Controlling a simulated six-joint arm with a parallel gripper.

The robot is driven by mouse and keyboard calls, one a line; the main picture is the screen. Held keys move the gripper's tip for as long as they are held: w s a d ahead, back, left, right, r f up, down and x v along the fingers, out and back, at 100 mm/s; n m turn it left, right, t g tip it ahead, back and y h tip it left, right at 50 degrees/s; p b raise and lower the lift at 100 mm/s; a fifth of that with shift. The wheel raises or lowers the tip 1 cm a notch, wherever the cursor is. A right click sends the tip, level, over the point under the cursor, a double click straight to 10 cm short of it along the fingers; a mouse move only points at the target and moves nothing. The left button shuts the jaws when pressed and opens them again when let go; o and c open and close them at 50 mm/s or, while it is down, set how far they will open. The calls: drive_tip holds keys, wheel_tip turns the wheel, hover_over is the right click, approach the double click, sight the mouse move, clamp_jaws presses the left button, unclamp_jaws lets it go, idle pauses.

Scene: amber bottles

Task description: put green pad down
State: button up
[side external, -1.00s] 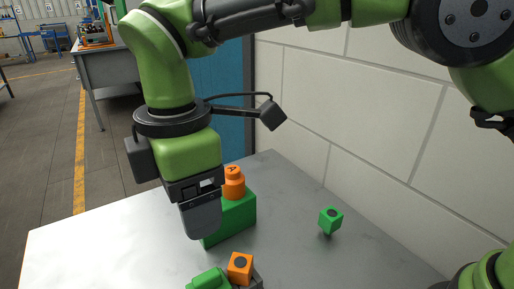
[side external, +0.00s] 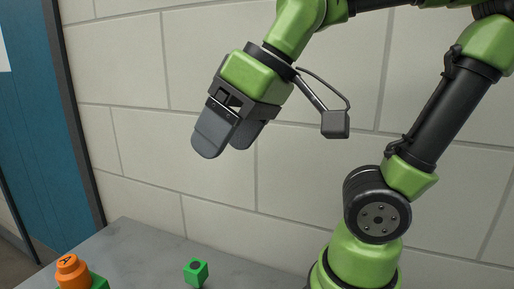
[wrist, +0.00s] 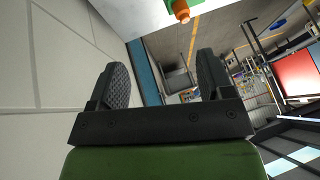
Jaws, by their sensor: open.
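My gripper (side external: 228,142) is raised well above the table, in front of the wall. Its two grey fingers are apart, and nothing shows between them in the wrist view (wrist: 163,75). An orange bottle-shaped piece marked A (side external: 72,272) is at the lower left, with part of a green block (side external: 98,282) beside and under it. A small green cube with a dark round spot (side external: 196,270) is at the bottom middle, below my gripper and apart from it. I cannot tell which green piece is the pad. The orange piece also shows at the top of the wrist view (wrist: 181,11).
A pale block wall (side external: 130,130) stands close behind, with a blue door (side external: 38,130) at left. The front of the table is out of the picture.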

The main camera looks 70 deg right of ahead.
drive_tip(key=s+m, duration=0.1)
drive_tip(key=s+d+f+m+t, duration=0.1)
drive_tip(key=s+d+f+m, duration=0.1)
drive_tip(key=shift+s+m+h, duration=0.3)
idle(1.0)
